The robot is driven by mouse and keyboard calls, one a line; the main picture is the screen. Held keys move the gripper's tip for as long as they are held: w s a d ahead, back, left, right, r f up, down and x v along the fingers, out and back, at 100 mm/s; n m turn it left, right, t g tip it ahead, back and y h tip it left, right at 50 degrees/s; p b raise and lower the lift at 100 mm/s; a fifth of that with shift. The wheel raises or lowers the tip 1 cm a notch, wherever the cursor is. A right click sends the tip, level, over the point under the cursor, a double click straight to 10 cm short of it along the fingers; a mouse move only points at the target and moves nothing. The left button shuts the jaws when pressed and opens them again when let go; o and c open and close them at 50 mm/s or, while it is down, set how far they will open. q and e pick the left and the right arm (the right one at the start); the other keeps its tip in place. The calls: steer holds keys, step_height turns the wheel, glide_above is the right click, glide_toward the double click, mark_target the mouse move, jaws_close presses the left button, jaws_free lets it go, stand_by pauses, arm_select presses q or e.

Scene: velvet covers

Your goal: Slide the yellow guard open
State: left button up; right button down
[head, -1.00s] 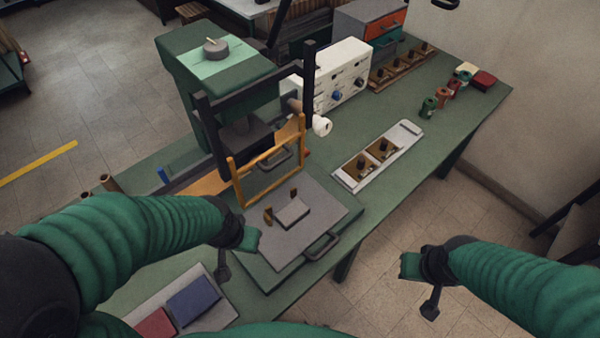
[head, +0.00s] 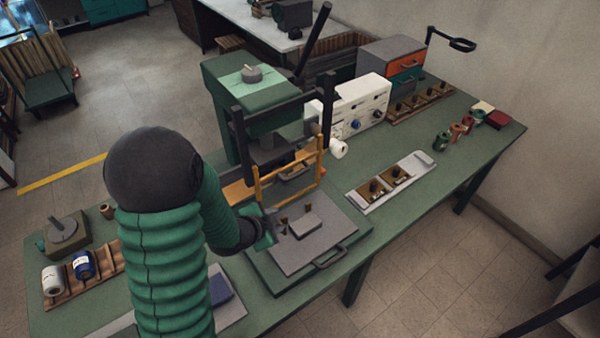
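The yellow guard (head: 258,190) is an open rectangular frame standing upright at the front of a green and black press (head: 240,110). A dark handle shows behind its bars. My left gripper (head: 266,234) is low at the guard's left side, close to the lower end of its left post, above the left edge of the grey plate (head: 310,260). I cannot tell whether it touches the post. Its fingers are small and partly overlapped, so their opening is unclear. My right gripper is out of view.
A grey block (head: 306,226) and small brown pegs sit on the plate. Right of it lies a pale tray (head: 408,178) with two brown fixtures. A white control box (head: 360,105) stands behind. My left arm hides the bench's left middle. Bench between plate and tray is clear.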

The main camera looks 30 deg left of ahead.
mark_target(294, 178)
arm_select(q)
steer(key=s+a+r+m+t+h+p, duration=0.2)
steer(key=a+r+m+t, duration=0.15)
steer(key=r+t, duration=0.3)
steer(key=shift+m, duration=0.55)
steer(key=b+x, duration=0.3)
steer(key=x, duration=1.3)
steer(key=shift+w, duration=0.25)
steer(key=shift+w+d+b, duration=0.1)
steer(key=shift+b, duration=0.2)
steer(key=shift+r, duration=0.1)
